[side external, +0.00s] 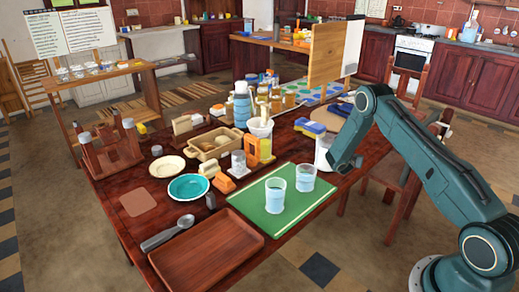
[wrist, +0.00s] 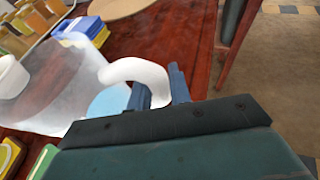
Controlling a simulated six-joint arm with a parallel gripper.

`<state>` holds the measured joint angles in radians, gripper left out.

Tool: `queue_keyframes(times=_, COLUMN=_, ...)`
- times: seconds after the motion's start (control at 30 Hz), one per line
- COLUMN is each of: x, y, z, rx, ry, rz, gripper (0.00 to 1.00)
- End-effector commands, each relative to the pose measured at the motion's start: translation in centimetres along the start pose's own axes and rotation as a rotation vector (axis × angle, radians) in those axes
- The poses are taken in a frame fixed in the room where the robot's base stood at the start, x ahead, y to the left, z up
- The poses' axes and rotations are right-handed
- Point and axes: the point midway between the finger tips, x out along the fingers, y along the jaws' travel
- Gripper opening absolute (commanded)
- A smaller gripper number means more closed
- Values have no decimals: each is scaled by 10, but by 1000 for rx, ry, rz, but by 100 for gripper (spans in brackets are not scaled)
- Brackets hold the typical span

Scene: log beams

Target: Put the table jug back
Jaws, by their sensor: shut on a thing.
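The table jug (side external: 322,149) is a pale see-through vessel near the right edge of the table, just behind the green mat (side external: 245,203). In the wrist view the jug (wrist: 62,88) shows large at the left, with a light blue patch low inside it and a curved white handle (wrist: 135,70). My gripper (wrist: 161,90) is shut on the handle, with one blue finger on each side. In the side view my gripper (side external: 337,164) is beside the jug and partly covers it. I cannot tell whether the jug's base touches the table.
Two glasses with blue liquid (side external: 275,194) (side external: 306,178) stand on the green mat. A blue and yellow sponge stack (side external: 309,128), a round brown board (side external: 327,117) and crowded jars are nearby. A brown square mat (side external: 138,202) lies bare at left; a wooden tray (side external: 205,251) is in front.

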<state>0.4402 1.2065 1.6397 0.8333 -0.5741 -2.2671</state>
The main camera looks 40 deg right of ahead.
Motion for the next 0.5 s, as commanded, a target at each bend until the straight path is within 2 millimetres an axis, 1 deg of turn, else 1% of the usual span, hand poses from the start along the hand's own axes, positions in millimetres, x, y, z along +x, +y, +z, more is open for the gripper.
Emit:
queue_keyframes(times=0.43, x=2, y=0, z=-3, rx=1, ry=-1, rz=0, gripper=0)
queue_keyframes(times=0.47, x=2, y=0, z=-4, rx=0, ry=0, rz=0, gripper=24)
queue_keyframes(times=0.5, x=2, y=0, z=-4, rx=1, ry=0, rz=0, gripper=32)
